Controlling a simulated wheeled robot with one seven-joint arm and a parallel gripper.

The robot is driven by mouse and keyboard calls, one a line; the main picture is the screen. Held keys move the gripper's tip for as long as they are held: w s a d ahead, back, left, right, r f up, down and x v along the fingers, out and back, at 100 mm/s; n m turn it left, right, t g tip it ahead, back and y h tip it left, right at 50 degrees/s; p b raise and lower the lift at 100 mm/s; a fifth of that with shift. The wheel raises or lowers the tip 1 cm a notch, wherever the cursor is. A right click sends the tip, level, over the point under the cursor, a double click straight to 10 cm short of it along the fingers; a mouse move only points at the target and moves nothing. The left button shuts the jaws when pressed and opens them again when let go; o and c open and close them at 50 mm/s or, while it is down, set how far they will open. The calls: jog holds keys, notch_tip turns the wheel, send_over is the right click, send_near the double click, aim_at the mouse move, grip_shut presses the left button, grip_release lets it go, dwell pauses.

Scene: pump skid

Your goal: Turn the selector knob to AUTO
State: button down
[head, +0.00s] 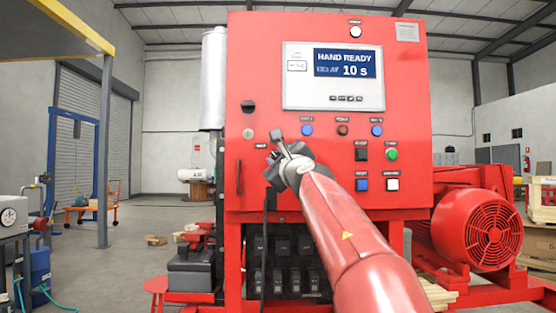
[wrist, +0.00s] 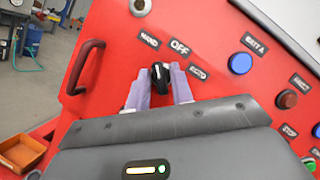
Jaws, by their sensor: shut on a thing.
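The black selector knob (wrist: 160,76) stands between the two pale fingers of my gripper (wrist: 161,88) in the wrist view. The fingers are shut on it from both sides. The labels HAND (wrist: 149,40) and OFF (wrist: 180,47) show beyond it, with a third, blurred label (wrist: 197,73) to the right. The knob's long side runs roughly upright in the picture; which label it points at is hard to tell. In the head view my gripper (head: 280,150) is at the panel's lower left and hides the knob. The display (head: 347,64) reads HAND READY and 10 s.
The red panel (head: 270,85) carries blue, dark red and green buttons right of my gripper. A dark handle (wrist: 84,67) sticks out left of the knob. A red motor (head: 482,235) stands at the right. Open floor (head: 125,255) lies to the left.

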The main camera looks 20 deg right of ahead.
jog(key=m+h, duration=0.2)
jog(key=m, duration=0.3)
jog(key=m+h+b, duration=0.1)
jog(key=m+h, duration=0.2)
jog(key=m, duration=0.3)
jog(key=m+h, duration=0.3)
jog(key=m, duration=0.2)
jog(key=shift+a+f+b, duration=0.1)
jog(key=shift+a+b, duration=0.15)
jog(key=shift+b, duration=0.1)
jog(key=m+g+h, duration=0.1)
jog(key=m, duration=0.2)
jog(key=m+h+p, duration=0.1)
jog(key=m, duration=0.2)
jog(key=shift+m+g+h, duration=0.3)
jog(key=shift+g, duration=0.1)
jog(key=shift+m+g+h+p, duration=0.5)
jog(key=shift+m+g+h, duration=0.25)
jog(key=shift+m, duration=1.15)
jog(key=c, duration=1.5)
grip_release()
